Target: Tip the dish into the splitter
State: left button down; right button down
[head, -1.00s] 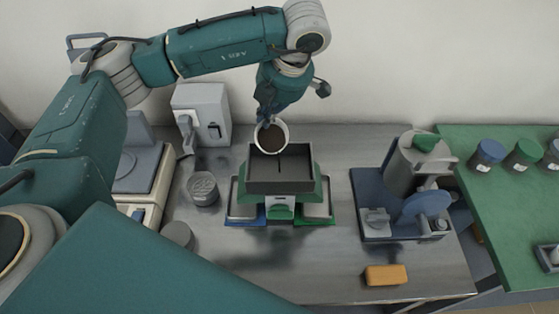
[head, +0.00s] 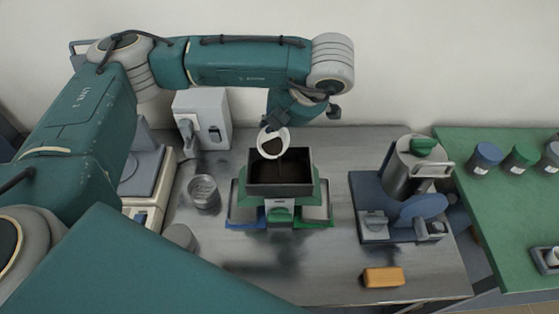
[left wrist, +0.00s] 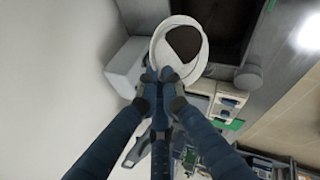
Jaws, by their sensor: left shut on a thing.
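A round white dish (head: 264,143) with dark grainy material in it is tilted over the back edge of the splitter hopper. In the left wrist view, the dish (left wrist: 196,67) shows the dark material in a patch against one side. The splitter (head: 280,190) stands upright on the bench with an open square hopper. The hopper's inside looks dark, and a thin dark stream seems to drop from the dish. My right gripper is out of view.
Pans with blue (head: 246,215) and green (head: 312,216) fronts flank the splitter. A metal can (head: 204,192) and grey box device (head: 203,120) stand left. A blue-based machine (head: 402,200) and an orange block (head: 382,278) are right. Jars stand on the green table (head: 505,215).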

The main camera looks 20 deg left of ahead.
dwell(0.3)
pick_arm(q)
jog(key=shift+s+d+r+t+y+p, duration=0.3)
jog(key=shift+d+t+y+p, duration=0.15)
jog(key=shift+y+p, duration=0.4)
jog(key=shift+f, duration=0.1)
jog(key=shift+s+d+p, duration=0.15)
jog(key=shift+d+p, duration=0.1)
jog(key=shift+p, duration=0.35)
jog(key=shift+s+d+t+y+p, duration=0.2)
jog(key=shift+d+t+y+p, duration=0.15)
jog(key=shift+y, duration=0.2)
